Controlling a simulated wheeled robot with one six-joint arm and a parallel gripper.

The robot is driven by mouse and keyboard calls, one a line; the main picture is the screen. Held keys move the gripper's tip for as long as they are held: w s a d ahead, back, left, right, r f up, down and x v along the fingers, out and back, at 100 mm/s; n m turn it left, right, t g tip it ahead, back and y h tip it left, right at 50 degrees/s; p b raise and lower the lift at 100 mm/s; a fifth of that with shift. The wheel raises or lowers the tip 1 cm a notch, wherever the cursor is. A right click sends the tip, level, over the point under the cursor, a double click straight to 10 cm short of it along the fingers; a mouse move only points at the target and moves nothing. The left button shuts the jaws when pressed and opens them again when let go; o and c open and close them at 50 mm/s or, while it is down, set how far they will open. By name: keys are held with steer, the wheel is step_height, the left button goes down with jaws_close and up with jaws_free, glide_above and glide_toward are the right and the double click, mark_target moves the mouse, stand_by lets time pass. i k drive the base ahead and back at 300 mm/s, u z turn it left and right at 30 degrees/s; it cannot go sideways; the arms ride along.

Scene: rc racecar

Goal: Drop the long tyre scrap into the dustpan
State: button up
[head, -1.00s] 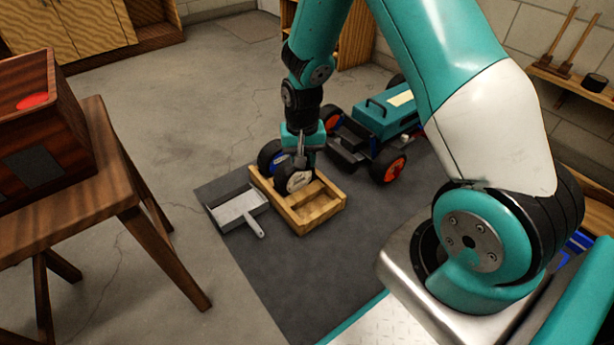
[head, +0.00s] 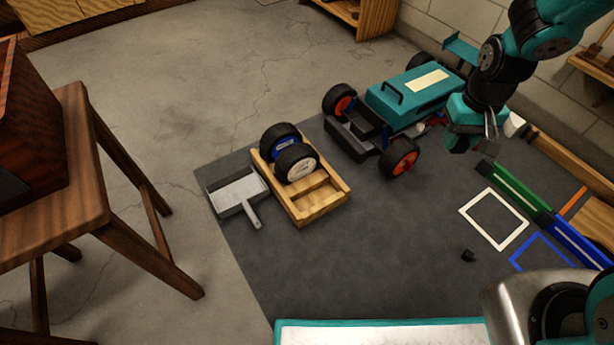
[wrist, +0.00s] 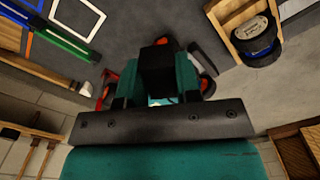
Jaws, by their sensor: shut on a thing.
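The grey dustpan (head: 238,193) lies at the mat's left edge in the head view, its handle toward the front. A small dark piece (head: 468,256) lies on the mat; I cannot tell if it is a tyre scrap. I cannot pick out a long scrap with certainty. My gripper (head: 491,128) is raised right of the car, well away from the dustpan. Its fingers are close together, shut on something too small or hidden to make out.
A wooden crate (head: 322,206) right of the dustpan holds two wheels (head: 297,163). The teal racecar (head: 415,94) stands behind it. White (head: 494,219) and blue (head: 541,252) outlines mark the mat at right. A wooden stool (head: 95,215) stands left. Mid-front mat is mostly clear.

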mark_target(244, 193)
steer(key=z, duration=1.1)
steer(key=k, duration=0.65)
steer(key=u, duration=2.1)
steer(key=i, duration=1)
steer(key=u, duration=0.05)
